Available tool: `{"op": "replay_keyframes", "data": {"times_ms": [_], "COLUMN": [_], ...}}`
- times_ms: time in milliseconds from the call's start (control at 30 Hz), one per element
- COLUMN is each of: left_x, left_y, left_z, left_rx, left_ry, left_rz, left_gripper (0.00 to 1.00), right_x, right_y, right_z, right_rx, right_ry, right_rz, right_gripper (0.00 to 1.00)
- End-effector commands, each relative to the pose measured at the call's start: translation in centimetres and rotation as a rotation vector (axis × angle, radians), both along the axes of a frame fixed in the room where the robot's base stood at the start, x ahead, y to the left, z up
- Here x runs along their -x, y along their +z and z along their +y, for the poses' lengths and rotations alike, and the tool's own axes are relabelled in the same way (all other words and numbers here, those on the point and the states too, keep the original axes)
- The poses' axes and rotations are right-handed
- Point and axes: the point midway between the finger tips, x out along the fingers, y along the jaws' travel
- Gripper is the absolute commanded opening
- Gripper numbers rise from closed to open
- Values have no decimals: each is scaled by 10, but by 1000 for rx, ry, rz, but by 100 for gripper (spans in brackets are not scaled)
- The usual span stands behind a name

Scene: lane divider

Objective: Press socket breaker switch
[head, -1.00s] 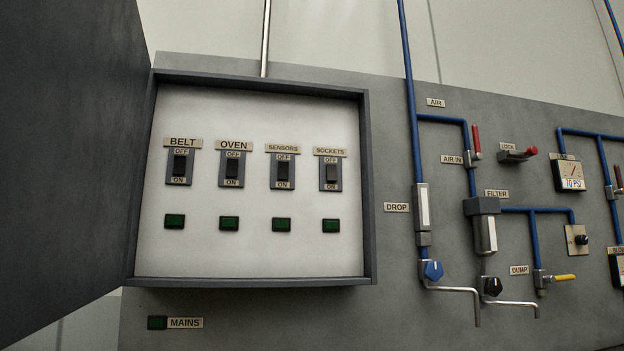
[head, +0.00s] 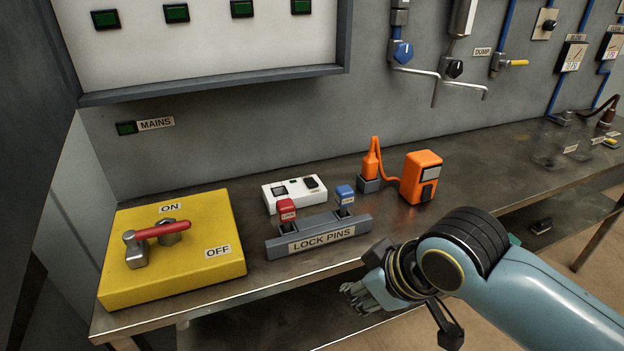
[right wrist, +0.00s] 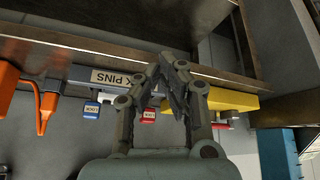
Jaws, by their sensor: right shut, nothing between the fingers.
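The breaker panel (head: 210,52) shows only its lower part at the top left of the head view. The row of breaker switches, with the one labelled SOCKETS, is out of view above. The dark green indicator (head: 302,6) that sat under the SOCKETS switch shows at the top edge. My right gripper (head: 352,292) is shut and empty, low in front of the bench edge and to the right of the lock pin rack, well away from the panel. In the right wrist view its fingers (right wrist: 168,75) are closed together. My left gripper is not in view.
On the bench (head: 470,160) stand a yellow box (head: 205,280) with a red lever, a LOCK PINS rack (head: 320,238) with red and blue tags, a white device (head: 295,193) and an orange unit (head: 421,176). Blue pipes and valves (head: 403,53) are right of the panel.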

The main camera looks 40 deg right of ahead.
Motion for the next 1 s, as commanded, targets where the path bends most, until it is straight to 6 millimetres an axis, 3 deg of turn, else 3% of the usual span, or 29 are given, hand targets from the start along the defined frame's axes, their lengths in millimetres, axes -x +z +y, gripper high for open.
{"op": "replay_keyframes", "data": {"times_ms": [33,167,267,367,500,700,833,1000], "left_x": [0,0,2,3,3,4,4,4], "left_y": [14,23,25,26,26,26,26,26], "left_z": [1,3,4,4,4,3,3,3], "left_rx": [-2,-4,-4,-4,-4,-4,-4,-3], "left_ry": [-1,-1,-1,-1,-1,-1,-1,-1], "left_rz": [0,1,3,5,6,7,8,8], "left_gripper": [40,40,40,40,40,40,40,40], "right_x": [-26,-99,-149,-186,-219,-232,-231,-230], "right_y": [44,129,193,251,323,387,404,410], "right_z": [7,27,29,16,-23,-88,-113,-123], "right_rx": [-18,-75,-104,-112,-89,-22,11,25], "right_ry": [46,168,212,196,90,-120,-212,-252], "right_rz": [-106,-447,-732,-992,-1311,-1601,-1685,-1714], "right_gripper": [0,0,0,0,0,0,0,0]}}
